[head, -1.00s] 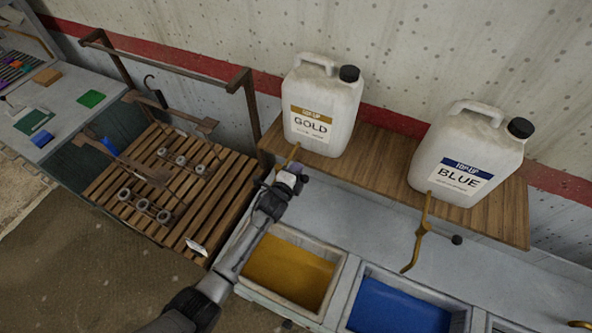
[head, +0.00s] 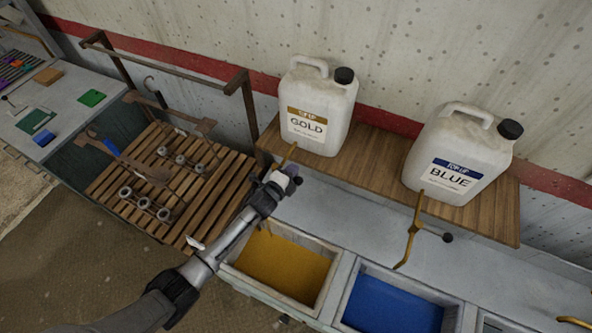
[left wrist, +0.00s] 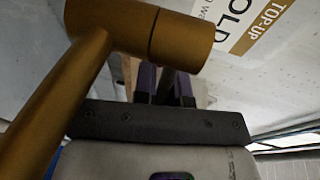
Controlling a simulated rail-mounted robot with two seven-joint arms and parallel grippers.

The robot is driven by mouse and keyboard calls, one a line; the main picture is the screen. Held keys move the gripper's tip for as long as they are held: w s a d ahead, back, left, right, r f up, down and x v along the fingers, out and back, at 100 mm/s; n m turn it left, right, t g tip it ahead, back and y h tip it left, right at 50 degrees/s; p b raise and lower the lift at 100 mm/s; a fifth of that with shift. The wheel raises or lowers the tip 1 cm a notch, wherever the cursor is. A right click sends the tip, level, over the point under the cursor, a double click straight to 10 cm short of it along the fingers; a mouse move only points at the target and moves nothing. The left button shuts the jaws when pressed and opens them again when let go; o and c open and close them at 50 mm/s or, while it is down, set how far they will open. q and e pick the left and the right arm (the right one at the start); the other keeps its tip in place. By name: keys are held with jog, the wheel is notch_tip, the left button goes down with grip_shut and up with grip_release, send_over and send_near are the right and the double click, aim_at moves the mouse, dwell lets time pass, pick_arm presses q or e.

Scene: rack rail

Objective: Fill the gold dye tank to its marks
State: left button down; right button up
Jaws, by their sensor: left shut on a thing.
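The gold dye tank (head: 283,268) holds yellow-gold liquid below its rim; I cannot make out its marks. The white GOLD canister (head: 318,110) stands upright on the wooden shelf above it. Its brass tap (head: 289,155) points down at the front and fills the left of the left wrist view (left wrist: 70,90). My left gripper (head: 289,182) is at this tap, above the tank's back edge, shut on what seems to be the tap's lever. The held part is mostly hidden. I see no stream of dye. My right gripper is not in view.
A BLUE canister (head: 458,155) with a brass tap (head: 412,230) stands to the right, above a blue tank (head: 390,308). A slatted wooden rack (head: 210,200) with metal rings is on the left. A bench (head: 60,110) with small items stands farther left.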

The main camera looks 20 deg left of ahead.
pick_arm(q)
jog(key=c, duration=1.2)
grip_release()
jog(key=shift+b+v, duration=0.45)
jog(key=shift+v, duration=6.45)
jog(key=shift+c, duration=0.3)
